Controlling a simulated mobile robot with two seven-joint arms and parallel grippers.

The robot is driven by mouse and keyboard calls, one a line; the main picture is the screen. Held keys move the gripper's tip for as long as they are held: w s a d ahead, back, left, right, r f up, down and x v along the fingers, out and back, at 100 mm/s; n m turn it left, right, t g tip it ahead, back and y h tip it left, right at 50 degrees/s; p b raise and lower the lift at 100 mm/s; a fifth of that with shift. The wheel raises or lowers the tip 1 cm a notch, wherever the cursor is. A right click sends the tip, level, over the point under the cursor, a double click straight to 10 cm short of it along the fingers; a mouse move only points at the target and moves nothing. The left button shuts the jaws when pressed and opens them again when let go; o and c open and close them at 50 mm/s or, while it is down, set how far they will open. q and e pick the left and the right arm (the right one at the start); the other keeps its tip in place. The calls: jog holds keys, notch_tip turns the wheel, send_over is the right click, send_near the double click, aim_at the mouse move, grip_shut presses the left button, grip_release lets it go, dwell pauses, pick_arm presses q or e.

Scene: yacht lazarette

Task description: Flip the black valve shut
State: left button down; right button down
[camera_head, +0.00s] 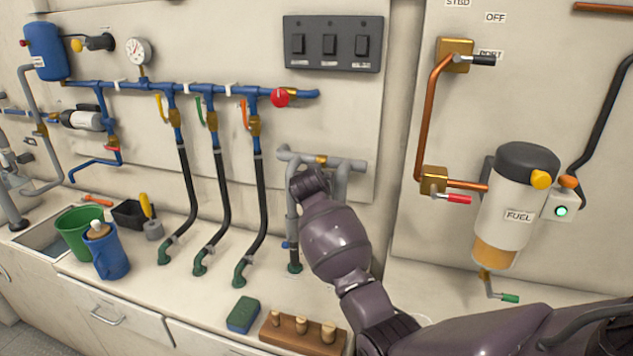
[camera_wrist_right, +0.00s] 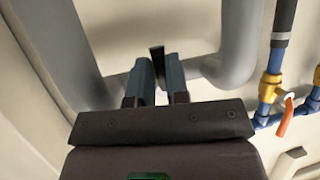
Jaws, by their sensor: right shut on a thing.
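My right gripper (camera_wrist_right: 158,84) is shut on a thin black handle (camera_wrist_right: 157,56), whose end shows between the two fingers in the right wrist view. Grey pipe (camera_wrist_right: 232,60) lies just beyond it. In the head view my right gripper (camera_head: 308,182) is in front of the grey pipework (camera_head: 345,165), below its brass fitting (camera_head: 321,160). My wrist hides the handle there, so its angle and its joint to the pipe cannot be told. Another black-handled lever (camera_head: 481,60) sits on a brass valve at the upper right, apart from my gripper. My left gripper is not in view.
A blue pipe manifold (camera_head: 225,90) with a red knob (camera_head: 280,97) and black hoses is to the left. A sponge (camera_head: 243,314) and a wooden plug block (camera_head: 303,333) lie on the counter below. The fuel filter (camera_head: 515,205) stands right of my arm.

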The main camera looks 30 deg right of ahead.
jog(key=c, duration=1.1)
grip_release()
jog(key=shift+a, duration=0.1)
jog(key=v, duration=1)
jog(key=shift+s+a+r, duration=0.15)
jog(key=shift+s+r, duration=0.1)
